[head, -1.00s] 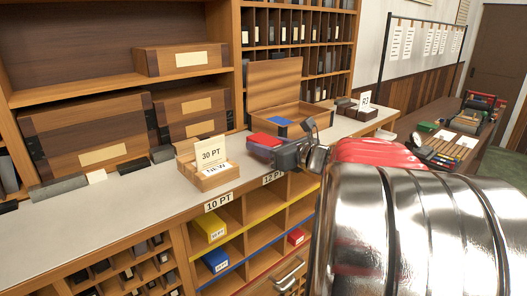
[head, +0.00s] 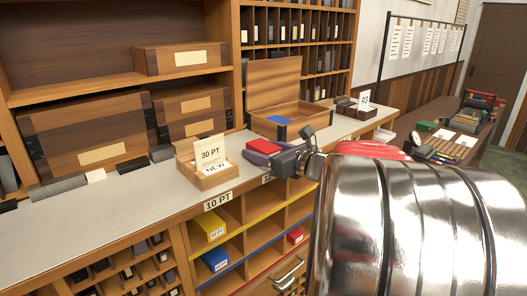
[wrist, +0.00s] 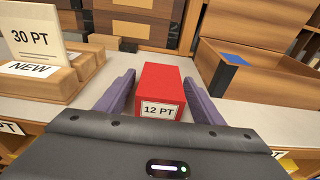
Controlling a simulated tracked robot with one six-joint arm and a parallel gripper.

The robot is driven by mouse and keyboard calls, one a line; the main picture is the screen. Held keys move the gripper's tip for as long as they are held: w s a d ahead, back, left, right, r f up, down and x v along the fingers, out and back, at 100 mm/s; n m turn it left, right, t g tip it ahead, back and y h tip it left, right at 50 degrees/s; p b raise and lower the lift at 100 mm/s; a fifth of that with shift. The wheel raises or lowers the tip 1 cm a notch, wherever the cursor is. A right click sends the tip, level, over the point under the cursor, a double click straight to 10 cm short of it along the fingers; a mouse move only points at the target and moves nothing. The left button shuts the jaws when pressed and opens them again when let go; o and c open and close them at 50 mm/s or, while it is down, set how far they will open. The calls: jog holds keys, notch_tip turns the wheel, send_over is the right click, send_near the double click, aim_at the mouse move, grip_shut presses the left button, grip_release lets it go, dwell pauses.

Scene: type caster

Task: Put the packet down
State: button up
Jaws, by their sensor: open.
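The red packet (wrist: 160,88), labelled 12 PT, stands between the two purple fingers of my gripper (wrist: 166,98) in the wrist view. The fingers are open, with a gap showing on its left side; the right side is closer. The packet appears to rest on the grey counter (wrist: 85,105), though its near base is hidden by my gripper body. In the head view the red packet (head: 263,146) shows above the purple finger of my gripper (head: 259,156), near the counter's front edge.
An open wooden box (head: 300,119) with a blue packet (head: 280,120) inside stands behind and right. A wooden holder (head: 208,176) with 30 PT and NEW cards stands to the left. Below are shelf compartments with yellow (head: 210,226), blue and red packets.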

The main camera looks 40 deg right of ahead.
jog(key=shift+r, duration=0.15)
jog(key=shift+s, duration=0.2)
jog(key=s+r, duration=0.1)
jog(key=s, duration=1)
jog(key=shift+s+d+r, duration=0.15)
jog(key=shift+s+r, duration=0.1)
jog(key=shift+r, duration=0.15)
